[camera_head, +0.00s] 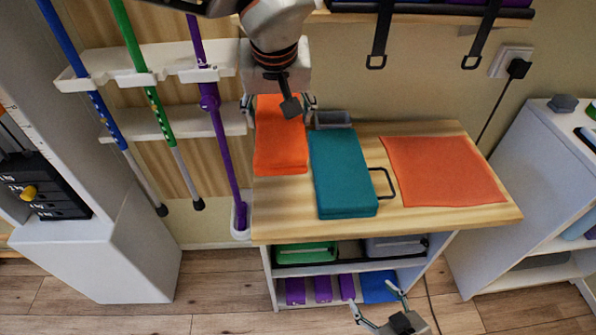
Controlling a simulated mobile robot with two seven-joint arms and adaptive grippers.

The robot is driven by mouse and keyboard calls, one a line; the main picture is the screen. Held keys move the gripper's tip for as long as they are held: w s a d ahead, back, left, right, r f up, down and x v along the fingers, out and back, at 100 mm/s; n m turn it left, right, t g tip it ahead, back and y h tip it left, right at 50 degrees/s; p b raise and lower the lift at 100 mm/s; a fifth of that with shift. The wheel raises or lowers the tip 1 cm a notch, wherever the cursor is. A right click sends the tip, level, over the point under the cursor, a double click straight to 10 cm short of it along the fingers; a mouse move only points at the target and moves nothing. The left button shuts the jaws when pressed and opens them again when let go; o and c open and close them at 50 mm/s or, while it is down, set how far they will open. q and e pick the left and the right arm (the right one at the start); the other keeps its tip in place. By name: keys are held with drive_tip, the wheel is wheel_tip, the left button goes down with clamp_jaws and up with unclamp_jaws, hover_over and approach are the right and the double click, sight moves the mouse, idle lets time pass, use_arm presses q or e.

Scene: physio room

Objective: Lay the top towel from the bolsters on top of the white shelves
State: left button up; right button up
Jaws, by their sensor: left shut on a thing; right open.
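My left gripper (279,104) reaches down from the top and is shut on an orange folded towel (281,150). The towel is at the left end of a wooden top (440,222); I cannot tell whether it rests there or hangs just above. A flat orange towel (445,170) lies at the right of that top. White shelves (545,130) stand at the right edge of the view, with small items on top. My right gripper (378,305) is open and empty, low in front of the wooden top. I cannot clearly make out the bolsters.
A teal folded block (342,172) with a black handle and a grey tray (332,119) are on the wooden top. Purple pieces (322,289) and bins are on the shelves below. Coloured poles (215,110) stand in a rack at left. Straps (382,35) hang above.

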use_arm(q)
drive_tip(key=b, duration=0.2)
hover_over(283, 182)
drive_tip(key=s, duration=0.2)
wheel_tip(283, 182, down, 12)
drive_tip(key=shift+w+f, duration=0.2)
drive_tip(key=shift+f, duration=0.35)
wheel_tip(283, 182, down, 5)
drive_tip(key=shift+r+b, duration=0.1)
drive_tip(key=shift+b, duration=0.2)
drive_tip(key=o, duration=0.9)
